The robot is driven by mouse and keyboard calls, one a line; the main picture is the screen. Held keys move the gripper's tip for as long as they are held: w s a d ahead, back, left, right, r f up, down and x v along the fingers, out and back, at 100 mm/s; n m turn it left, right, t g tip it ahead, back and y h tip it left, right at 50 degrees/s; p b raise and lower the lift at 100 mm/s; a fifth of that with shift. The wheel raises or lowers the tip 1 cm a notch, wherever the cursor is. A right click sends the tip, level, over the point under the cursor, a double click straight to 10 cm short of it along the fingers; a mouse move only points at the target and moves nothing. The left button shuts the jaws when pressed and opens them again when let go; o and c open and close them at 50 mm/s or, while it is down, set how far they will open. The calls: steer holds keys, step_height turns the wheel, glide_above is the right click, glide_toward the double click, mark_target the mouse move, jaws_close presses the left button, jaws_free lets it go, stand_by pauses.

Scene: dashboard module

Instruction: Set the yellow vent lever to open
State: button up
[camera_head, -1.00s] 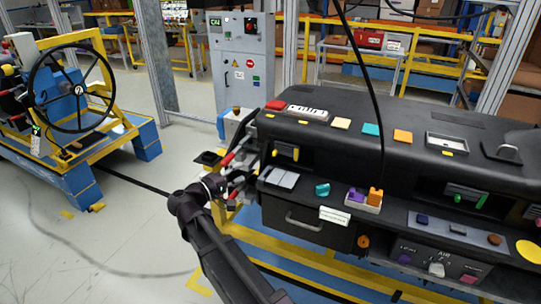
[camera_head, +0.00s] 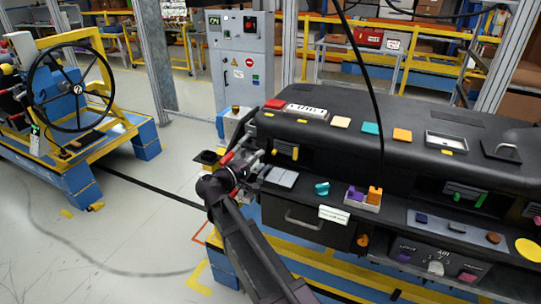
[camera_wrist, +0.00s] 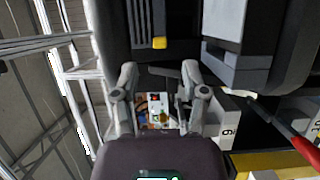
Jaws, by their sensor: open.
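The yellow vent lever (camera_head: 295,153) is a small yellow tab on the dark slatted vent (camera_head: 283,149) at the left end of the black dashboard (camera_head: 350,145). In the wrist view the yellow lever (camera_wrist: 159,43) shows just beyond my fingertips, roughly centred between them, at the lower end of the vent slats (camera_wrist: 142,22). My gripper (camera_wrist: 160,70) is open and empty, its two fingers apart. In the head view my gripper (camera_head: 258,160) is left of the vent, close to it. I see no contact with the lever.
A grey panel (camera_head: 282,177), a teal knob (camera_head: 322,188) and a white tray with purple and orange pieces (camera_head: 363,204) sit below and right of the vent. A second vent with a green lever (camera_head: 481,200) is far right. A black cable (camera_head: 372,95) hangs before the dashboard.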

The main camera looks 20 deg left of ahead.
mark_target(274, 152)
steer(key=shift+x, duration=2.4)
jaws_close()
